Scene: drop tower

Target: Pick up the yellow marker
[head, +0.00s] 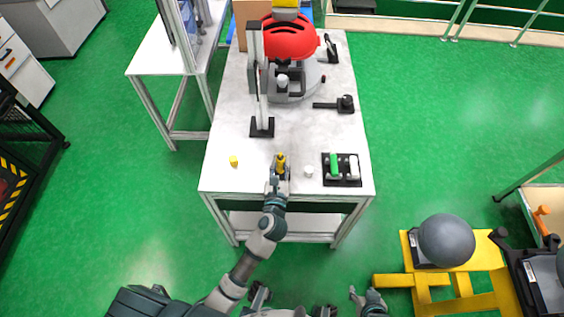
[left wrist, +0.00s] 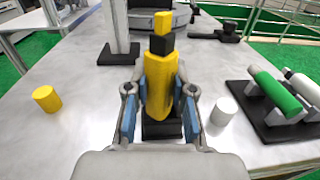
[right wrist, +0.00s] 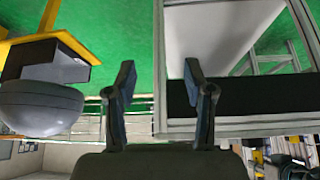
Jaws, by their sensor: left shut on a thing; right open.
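The yellow marker (left wrist: 160,85) stands upright on a black base near the front edge of the table, with a black band and a yellow tip on top. It also shows in the head view (head: 281,160). My left gripper (left wrist: 160,105) is shut on the yellow marker, with a blue-padded finger on each side of its body. The fingers hide part of its lower sides. My right gripper (right wrist: 157,75) is open and empty, away from the table top; in the head view it is low in the picture (head: 368,298).
A black holder (head: 342,181) with a green and a white cylinder is further right. A black-footed post (head: 262,128) stands behind. A red-topped machine (head: 290,40) is at the back.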

